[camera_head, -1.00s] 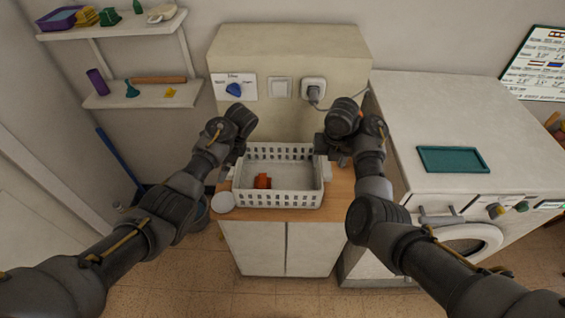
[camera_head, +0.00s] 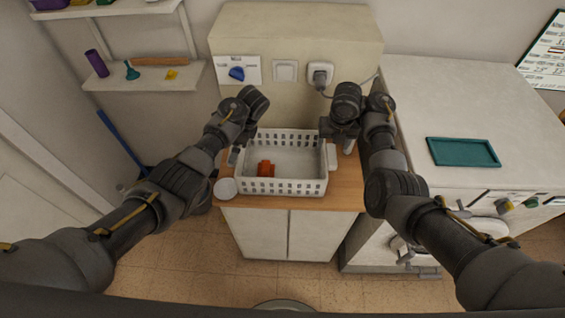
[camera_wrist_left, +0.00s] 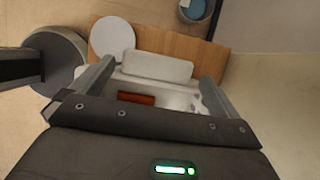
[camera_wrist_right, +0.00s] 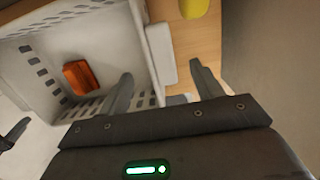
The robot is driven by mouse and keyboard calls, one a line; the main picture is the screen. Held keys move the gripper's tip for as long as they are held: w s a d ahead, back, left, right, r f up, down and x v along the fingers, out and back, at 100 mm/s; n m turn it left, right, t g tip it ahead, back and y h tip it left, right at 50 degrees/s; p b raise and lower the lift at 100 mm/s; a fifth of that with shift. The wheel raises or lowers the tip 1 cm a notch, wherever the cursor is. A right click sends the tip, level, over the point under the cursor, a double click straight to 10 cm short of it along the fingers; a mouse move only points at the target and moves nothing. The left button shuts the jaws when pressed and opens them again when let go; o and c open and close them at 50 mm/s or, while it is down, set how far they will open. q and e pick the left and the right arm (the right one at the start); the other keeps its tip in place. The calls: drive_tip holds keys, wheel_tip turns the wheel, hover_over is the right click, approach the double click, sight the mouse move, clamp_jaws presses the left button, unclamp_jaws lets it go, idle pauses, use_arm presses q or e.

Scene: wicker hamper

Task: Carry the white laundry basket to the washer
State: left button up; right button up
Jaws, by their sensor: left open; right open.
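The white laundry basket (camera_head: 285,188) stands upright on a wooden-topped cabinet, with perforated walls and an orange item (camera_head: 265,169) inside. My left gripper (camera_head: 236,156) is open at its left end; in the left wrist view the basket's white handle (camera_wrist_left: 155,67) lies between and just beyond the fingertips (camera_wrist_left: 157,72). My right gripper (camera_head: 340,146) is open at its right end; in the right wrist view the fingers (camera_wrist_right: 160,75) straddle the line of the end wall and handle (camera_wrist_right: 161,52). Contact cannot be told. The washer (camera_head: 450,100) stands at the right, its front partly hidden by my right arm.
A teal tray (camera_head: 463,152) lies on the washer top, which is otherwise clear. A white round object (camera_head: 226,188) sits beside the basket's left front corner. A panel with a blue knob (camera_head: 237,73) and a plugged socket (camera_head: 320,74) are behind. Shelves (camera_head: 145,78) hang at the left.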

sight(330, 154)
use_arm(q)
drive_tip(key=shift+x, duration=3.5)
use_arm(e)
drive_tip(key=shift+w+f, duration=0.2)
drive_tip(key=shift+f, duration=1.6)
drive_tip(key=shift+w+f, duration=0.15)
drive_tip(key=shift+f, duration=1.6)
use_arm(q)
drive_tip(key=shift+s+a, duration=0.1)
drive_tip(key=c, duration=1.4)
use_arm(e)
drive_tip(key=c, duration=1.4)
use_arm(q)
drive_tip(key=c, duration=0.4)
use_arm(e)
clamp_jaws()
use_arm(q)
drive_tip(key=shift+o, duration=0.2)
